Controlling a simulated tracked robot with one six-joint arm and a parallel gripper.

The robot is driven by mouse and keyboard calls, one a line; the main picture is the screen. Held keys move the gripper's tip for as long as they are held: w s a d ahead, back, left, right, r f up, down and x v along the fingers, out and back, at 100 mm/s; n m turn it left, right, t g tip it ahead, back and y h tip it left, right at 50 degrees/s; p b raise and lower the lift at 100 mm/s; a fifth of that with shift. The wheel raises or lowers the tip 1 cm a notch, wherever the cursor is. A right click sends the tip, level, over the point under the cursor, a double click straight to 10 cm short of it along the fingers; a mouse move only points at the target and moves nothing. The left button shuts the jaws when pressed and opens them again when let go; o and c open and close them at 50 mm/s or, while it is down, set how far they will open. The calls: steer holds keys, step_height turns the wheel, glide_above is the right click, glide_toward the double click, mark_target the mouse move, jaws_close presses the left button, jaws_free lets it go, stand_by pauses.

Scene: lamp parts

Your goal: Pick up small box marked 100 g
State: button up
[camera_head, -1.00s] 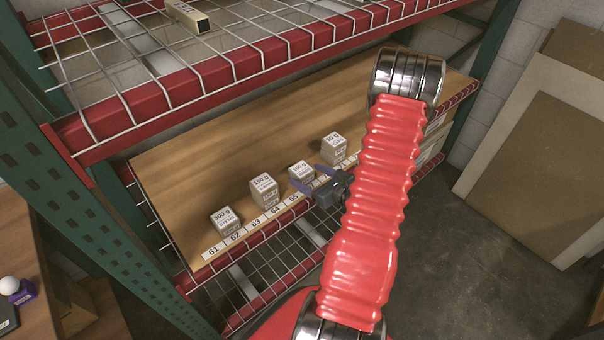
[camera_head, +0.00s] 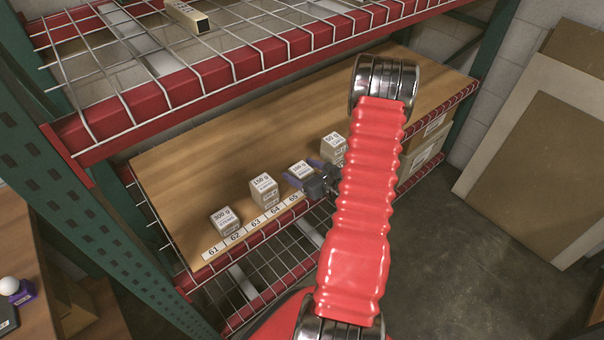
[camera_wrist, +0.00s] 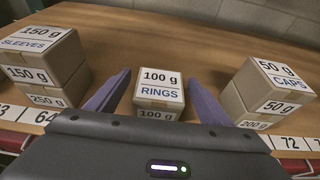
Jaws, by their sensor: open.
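The small box marked 100 g (camera_wrist: 160,87), labelled RINGS, sits in the middle of the wrist view. In the head view the 100 g box (camera_head: 300,169) stands on the wooden shelf, partly hidden by my gripper (camera_head: 305,176).
A 150 g SLEEVES box (camera_wrist: 42,45) stands to the left, and a 50 g CAPS box (camera_wrist: 275,78) to the right. A 300 g box (camera_head: 225,220) is farther left. Numbered labels run along the shelf's front edge. A red-edged wire shelf (camera_head: 250,50) hangs above.

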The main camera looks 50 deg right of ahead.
mark_target(301, 169)
stand_by(0.4)
steer(key=c, duration=1.1)
steer(key=shift+r, duration=0.2)
steer(key=shift+c, duration=0.2)
steer(key=shift+r, duration=4.85)
